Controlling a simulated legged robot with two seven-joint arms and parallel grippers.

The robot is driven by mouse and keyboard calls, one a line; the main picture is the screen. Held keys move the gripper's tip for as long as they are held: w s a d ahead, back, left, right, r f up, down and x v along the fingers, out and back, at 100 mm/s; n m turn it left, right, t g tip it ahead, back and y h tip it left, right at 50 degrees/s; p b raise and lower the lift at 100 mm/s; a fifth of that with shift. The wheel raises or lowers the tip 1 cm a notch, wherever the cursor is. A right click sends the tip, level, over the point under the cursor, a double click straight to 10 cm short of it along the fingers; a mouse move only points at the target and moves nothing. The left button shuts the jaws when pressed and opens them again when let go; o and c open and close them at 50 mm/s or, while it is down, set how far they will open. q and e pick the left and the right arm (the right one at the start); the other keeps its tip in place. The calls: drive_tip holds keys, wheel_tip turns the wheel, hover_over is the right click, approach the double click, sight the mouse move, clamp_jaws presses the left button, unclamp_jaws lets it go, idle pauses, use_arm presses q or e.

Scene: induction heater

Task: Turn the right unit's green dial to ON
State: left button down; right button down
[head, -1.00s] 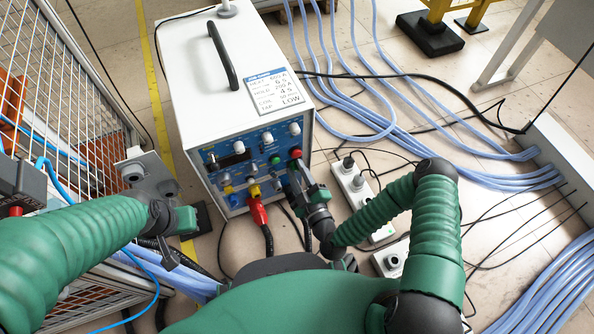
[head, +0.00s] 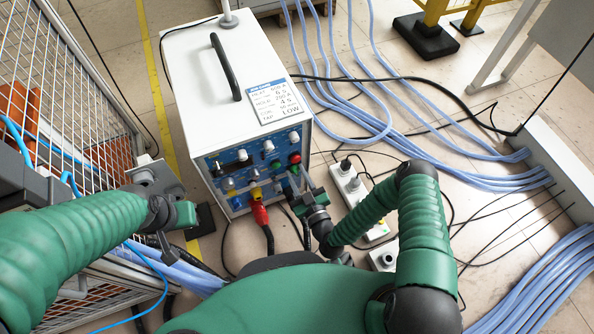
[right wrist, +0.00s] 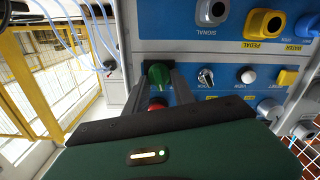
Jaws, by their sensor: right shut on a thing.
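The white heater unit (head: 190,75) stands in the middle of the head view, its blue control panel (head: 222,160) facing me. In the right wrist view the green dial (right wrist: 158,75) sits on the blue panel, with a red button (right wrist: 157,103) beside it. My right gripper (right wrist: 160,76) is shut on the green dial, one finger on each side. In the head view this gripper (head: 297,178) is at the panel's right edge and hides the dial. My left gripper (head: 168,222) hangs left of the unit, apart from it; its jaws are unclear.
A red plug (head: 260,213) and cable hang from the panel's lower middle, left of my right gripper. White socket strips (head: 350,186) lie on the floor to the right. Blue hoses (head: 400,135) cross the floor. A wire mesh cage (head: 85,100) stands at the left.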

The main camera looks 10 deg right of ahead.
use_arm(q)
drive_tip(key=shift+w+p+v, duration=0.25)
drive_tip(key=shift+p+v, duration=0.75)
drive_tip(key=shift+v, duration=0.1)
drive_tip(key=shift+w+p+v, duration=0.25)
drive_tip(key=shift+p+v, duration=0.7)
drive_tip(key=shift+v, duration=0.15)
use_arm(e)
drive_tip(key=shift+d+f+m, duration=0.1)
drive_tip(key=shift+d+m, duration=0.05)
drive_tip(key=shift+m, duration=2.7)
drive_tip(key=shift+d+f+m, duration=0.1)
drive_tip(key=shift+d+m, duration=0.05)
drive_tip(key=shift+m, duration=2.7)
use_arm(q)
drive_tip(key=shift+r, duration=0.1)
use_arm(e)
drive_tip(key=c, duration=1.1)
unclamp_jaws()
